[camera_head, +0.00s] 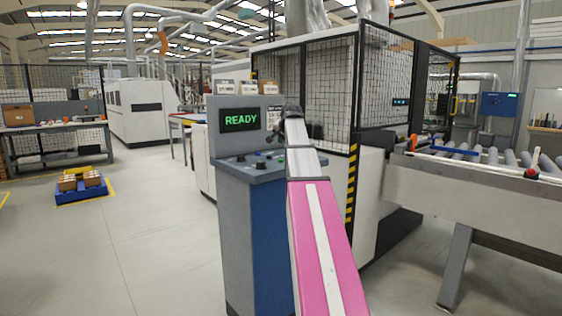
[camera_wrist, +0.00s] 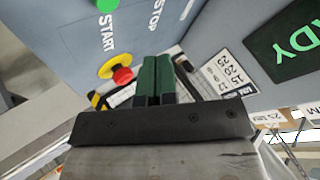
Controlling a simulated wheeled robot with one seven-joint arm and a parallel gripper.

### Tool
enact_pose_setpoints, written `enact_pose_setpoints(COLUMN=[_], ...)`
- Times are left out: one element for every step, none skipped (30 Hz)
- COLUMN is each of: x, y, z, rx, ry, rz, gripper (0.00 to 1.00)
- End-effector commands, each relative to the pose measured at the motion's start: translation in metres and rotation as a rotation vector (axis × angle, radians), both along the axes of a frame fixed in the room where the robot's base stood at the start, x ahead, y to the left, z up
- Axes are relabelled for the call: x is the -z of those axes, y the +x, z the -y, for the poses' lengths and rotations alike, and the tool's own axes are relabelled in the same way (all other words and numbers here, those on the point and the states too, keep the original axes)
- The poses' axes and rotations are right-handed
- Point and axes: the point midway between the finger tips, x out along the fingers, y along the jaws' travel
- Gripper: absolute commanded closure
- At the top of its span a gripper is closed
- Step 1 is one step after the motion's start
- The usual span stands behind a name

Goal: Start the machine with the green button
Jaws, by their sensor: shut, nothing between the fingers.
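The green button (camera_wrist: 106,5) shows at the top edge of the wrist view, partly cut off, beside the word START. The word STOP is printed to its right; no button shows beside it. A red mushroom knob on a yellow base (camera_wrist: 116,69) sits below START. My gripper (camera_wrist: 155,58) has dark green fingers, shut together and empty, below and to the right of the green button and apart from it in the picture. In the head view, the grey-blue console (camera_head: 245,235) has a screen (camera_head: 239,120) reading READY. My arm hides part of the console; I cannot make out the green button there.
A mesh-guarded machine (camera_head: 310,85) stands behind the console. A roller conveyor (camera_head: 480,190) is at the right. A blue pallet with boxes (camera_head: 81,190) lies on the floor at left. The floor left of the console is clear.

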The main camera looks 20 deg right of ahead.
Motion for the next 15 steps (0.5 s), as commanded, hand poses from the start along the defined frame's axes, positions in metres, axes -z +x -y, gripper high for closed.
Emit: enact_pose_setpoints(x=[0.008,0.012,0.017,0.021,0.025,0.029,0.033,0.036,0.04,0.043,0.045,0.047,0.048,0.049,0.05], y=[-0.001,-0.001,-0.001,-0.001,-0.001,-0.001,-0.001,-0.001,-0.001,-0.001,0.0,0.0,0.0,0.0,0.0], z=[0.0,0.0,0.0,0.0,0.0,0.0,0.0,0.0,0.0,0.0,0.0,0.0,0.0,0.0,0.0], rx=[0.0,0.0,0.0,0.0,0.0,0.0,0.0,-0.001,-0.001,-0.001,0.0,0.0,0.0,0.0,0.0], ry=[0.0,0.0,0.0,0.0,0.0,0.0,0.0,0.001,0.001,0.001,0.0,0.0,0.0,0.0,0.0], rz=[-0.001,-0.001,-0.001,-0.001,-0.001,-0.001,-0.001,-0.001,-0.001,-0.001,0.0,0.0,0.0,0.0,0.0], gripper=[1.0,1.0,1.0,1.0,1.0,1.0,1.0,1.0,1.0,1.0,1.0,1.0,1.0,1.0,1.0])
